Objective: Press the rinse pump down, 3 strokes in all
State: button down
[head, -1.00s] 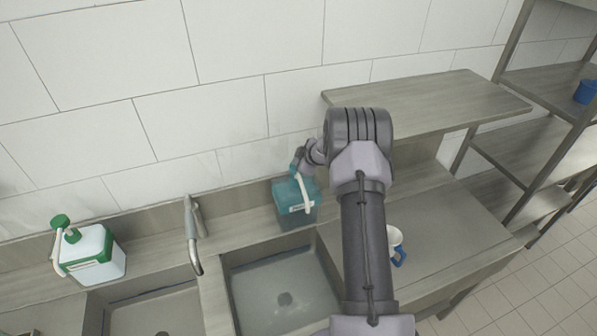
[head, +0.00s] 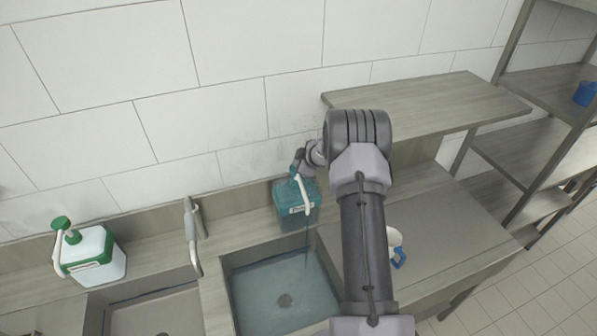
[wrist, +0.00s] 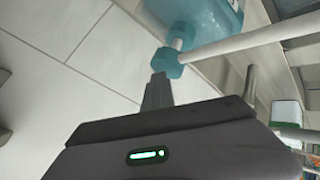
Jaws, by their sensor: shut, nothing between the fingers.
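The rinse pump is a teal bottle (head: 290,213) with a teal pump head (head: 295,168) and a white spout (head: 303,192). It stands behind the right sink, against the backsplash. In the wrist view its teal cap (wrist: 167,63), white stem and spout show, with part of the bottle (wrist: 208,18) at the top. My gripper (wrist: 158,82) is shut and empty, its fingertips right at the cap; exact contact is hard to see. In the head view my gripper (head: 301,158) is small and partly hidden at the pump head. A thin teal stream falls below the spout.
The right sink (head: 285,298) holds bluish liquid. A white and green pump bottle (head: 92,256) stands at the left, beyond the faucet (head: 192,232). A white and blue cup (head: 396,250) sits on the right counter, partly behind my arm. A shelf (head: 430,100) overhangs the counter.

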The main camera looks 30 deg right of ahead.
jog(key=shift+r+p, duration=0.35)
jog(key=shift+r, duration=0.1)
notch_tip(320, 180, up, 6)
jog(key=p, duration=0.6)
jog(key=shift+p, duration=0.35)
dwell(1.7)
